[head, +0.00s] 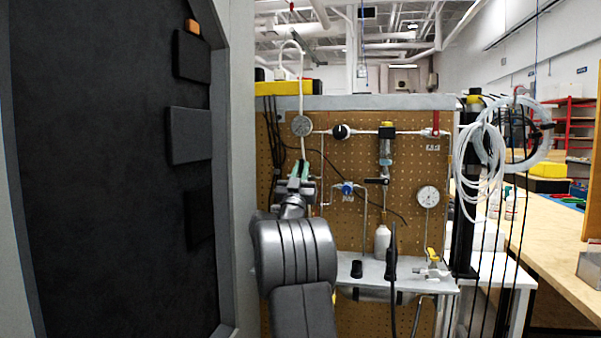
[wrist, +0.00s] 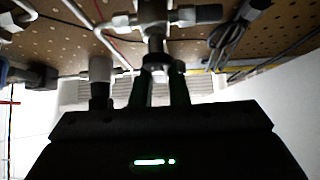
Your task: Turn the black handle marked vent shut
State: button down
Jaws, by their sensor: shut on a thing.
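My gripper (head: 301,172) is up against the pegboard's left part in the head view, below the upper left gauge. In the wrist view its two fingers (wrist: 163,72) are shut on a small black handle (wrist: 155,60), which sits on the stem of a grey pipe fitting (wrist: 153,14). The fingers cover part of this handle, and I cannot read any mark on it. In the head view my gripper and arm hide the held part. Another black lever (head: 376,181) sits on the vertical pipe to the right, apart from my gripper.
A blue-handled valve (head: 347,188), a round gauge (head: 428,196), a black knob (head: 341,131) and a red handle (head: 435,123) are on the pegboard (head: 400,153). A white bottle (head: 382,241) stands on the shelf below. A dark panel (head: 110,170) fills the left side.

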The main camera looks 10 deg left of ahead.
aim_at(301, 165)
jog(key=shift+f, duration=0.1)
jog(key=c, duration=1.4)
grip_release()
jog(key=shift+s+f, duration=0.3)
jog(key=shift+s, duration=0.1)
jog(key=shift+p+v, duration=0.4)
jog(key=shift+v, duration=0.8)
jog(key=s, duration=1.1)
jog(key=shift+s+a+p, duration=0.3)
jog(key=shift+p, duration=0.15)
jog(key=shift+r, duration=0.1)
